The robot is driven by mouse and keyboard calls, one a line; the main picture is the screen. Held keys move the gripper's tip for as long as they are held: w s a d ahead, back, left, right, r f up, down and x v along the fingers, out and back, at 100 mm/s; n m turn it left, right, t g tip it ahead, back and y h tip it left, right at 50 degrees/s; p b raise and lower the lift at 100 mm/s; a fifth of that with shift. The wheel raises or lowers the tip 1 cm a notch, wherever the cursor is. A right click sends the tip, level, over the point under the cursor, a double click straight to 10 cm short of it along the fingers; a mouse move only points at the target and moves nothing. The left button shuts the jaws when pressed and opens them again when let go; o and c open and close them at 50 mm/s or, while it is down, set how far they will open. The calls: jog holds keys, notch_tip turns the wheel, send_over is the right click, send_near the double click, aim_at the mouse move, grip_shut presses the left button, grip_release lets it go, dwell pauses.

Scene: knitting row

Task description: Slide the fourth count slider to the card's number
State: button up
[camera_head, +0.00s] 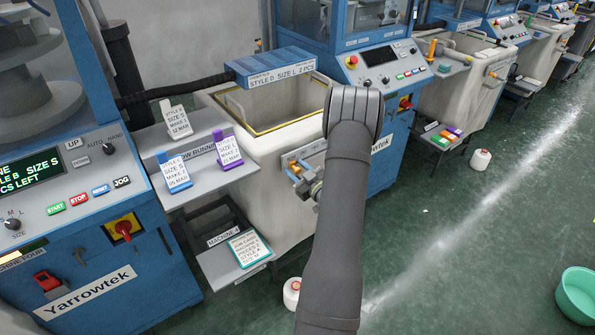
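A small grey panel (301,154) with an orange part (296,168) is on the front of the cream bin; my arm covers much of it, and I cannot make out the fourth count slider. The end of my gripper (303,184) is close to this panel, mostly hidden behind my arm; its finger gap and any contact are not clear. Cards stand on the shelf left of the bin: a white one (177,121), a blue-edged one (175,173) and a purple-edged one (227,151). A teal-edged card (248,249) lies on the lower shelf. Their print is too small to read surely.
A blue control box (44,180) stands at the left. A blue sign (275,69) tops the cream bin (262,160). White jugs (291,293) (480,159) and a green basin (577,294) are on the floor. The green floor at right is mostly clear.

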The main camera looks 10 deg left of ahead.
aim_at(303, 159)
grip_shut()
jog(key=w+d, duration=0.3)
jog(key=shift+w+d, duration=0.25)
jog(key=shift+d, duration=0.05)
jog(key=shift+o, duration=0.9)
grip_release()
jog(key=v, duration=1.7)
jog(key=shift+s, duration=0.2)
jog(key=shift+d+r, duration=0.1)
